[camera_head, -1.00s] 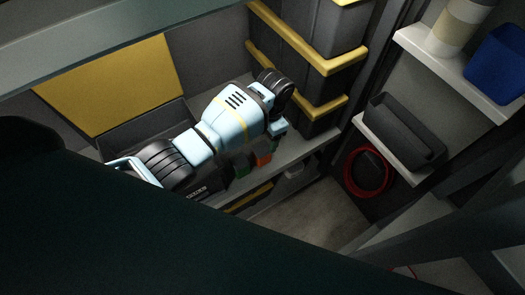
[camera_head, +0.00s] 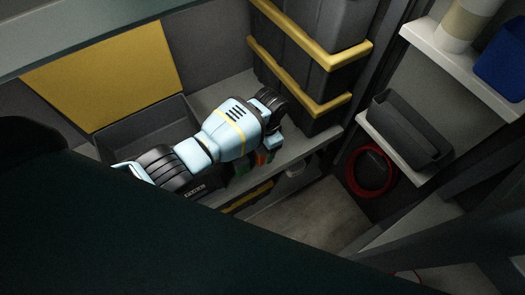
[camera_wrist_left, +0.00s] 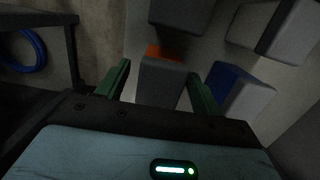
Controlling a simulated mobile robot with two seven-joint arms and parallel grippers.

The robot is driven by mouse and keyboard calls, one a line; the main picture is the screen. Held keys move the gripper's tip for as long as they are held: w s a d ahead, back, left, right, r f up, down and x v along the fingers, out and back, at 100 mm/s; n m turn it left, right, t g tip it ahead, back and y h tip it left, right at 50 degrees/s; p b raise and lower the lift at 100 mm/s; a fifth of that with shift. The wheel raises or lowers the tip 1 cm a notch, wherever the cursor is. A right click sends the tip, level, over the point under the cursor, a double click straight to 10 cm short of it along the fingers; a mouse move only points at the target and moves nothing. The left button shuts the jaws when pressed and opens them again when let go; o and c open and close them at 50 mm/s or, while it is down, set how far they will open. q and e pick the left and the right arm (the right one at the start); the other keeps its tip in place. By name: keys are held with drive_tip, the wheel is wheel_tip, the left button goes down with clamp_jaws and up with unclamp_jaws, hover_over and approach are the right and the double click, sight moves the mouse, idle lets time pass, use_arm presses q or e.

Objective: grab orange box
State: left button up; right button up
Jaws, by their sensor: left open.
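The orange box (camera_wrist_left: 163,72) shows in the left wrist view with an orange upper end and a grey face. It is between the two green fingers of my open left gripper (camera_wrist_left: 158,78), with gaps seen on both sides. In the head view my left gripper (camera_head: 254,160) is at the shelf, mostly hidden under my wrist. My right gripper is not in view.
A blue and grey box (camera_wrist_left: 238,92) stands close to the right finger in the wrist view; a dark box (camera_wrist_left: 182,12) is beyond the orange one. Stacked grey bins with yellow rims (camera_head: 325,55) stand next to my left wrist. An open grey bin (camera_head: 150,125) is behind my arm.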

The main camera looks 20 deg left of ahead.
use_arm(q)
drive_tip(key=c, duration=1.1)
drive_tip(key=shift+r, duration=0.15)
wheel_tip(320, 180, up, 9)
drive_tip(key=p, duration=0.3)
drive_tip(key=shift+r, duration=0.35)
